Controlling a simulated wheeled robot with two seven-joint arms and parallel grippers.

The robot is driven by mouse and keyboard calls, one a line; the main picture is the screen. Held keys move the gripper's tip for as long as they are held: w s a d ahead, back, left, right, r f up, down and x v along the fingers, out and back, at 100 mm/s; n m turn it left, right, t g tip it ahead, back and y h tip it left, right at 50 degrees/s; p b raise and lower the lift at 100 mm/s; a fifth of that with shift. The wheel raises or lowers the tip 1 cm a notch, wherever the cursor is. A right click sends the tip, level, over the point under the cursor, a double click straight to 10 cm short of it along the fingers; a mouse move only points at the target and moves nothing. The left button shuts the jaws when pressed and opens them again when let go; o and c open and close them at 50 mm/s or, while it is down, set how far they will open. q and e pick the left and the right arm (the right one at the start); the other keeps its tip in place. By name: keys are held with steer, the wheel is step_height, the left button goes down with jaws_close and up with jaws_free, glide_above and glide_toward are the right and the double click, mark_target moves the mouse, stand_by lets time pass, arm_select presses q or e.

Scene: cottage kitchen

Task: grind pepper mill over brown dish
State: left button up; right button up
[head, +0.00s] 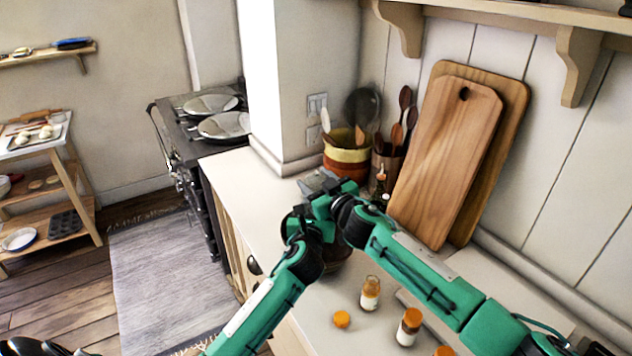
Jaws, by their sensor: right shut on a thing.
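My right gripper (322,205) is shut above the counter, at the end of the green arm from the right. The thing in its fingers is mostly hidden, so I cannot make out the pepper mill's shape. My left gripper (306,229) is close beside and below it, and its fingers are too covered to read. A dark brown rounded dish (338,262) shows partly behind and beneath the two grippers. The arms cover most of it, and its inside is hidden.
Small jars (370,294) (408,329) and an orange lid (341,319) stand on the near counter. Cutting boards (448,150) lean on the wall behind my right arm. A yellow and red utensil pot (346,158) stands behind. The left counter (235,175) is clear.

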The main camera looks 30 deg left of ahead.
steer(key=o, duration=1)
steer(key=v, duration=1.2)
steer(key=shift+o, duration=0.2)
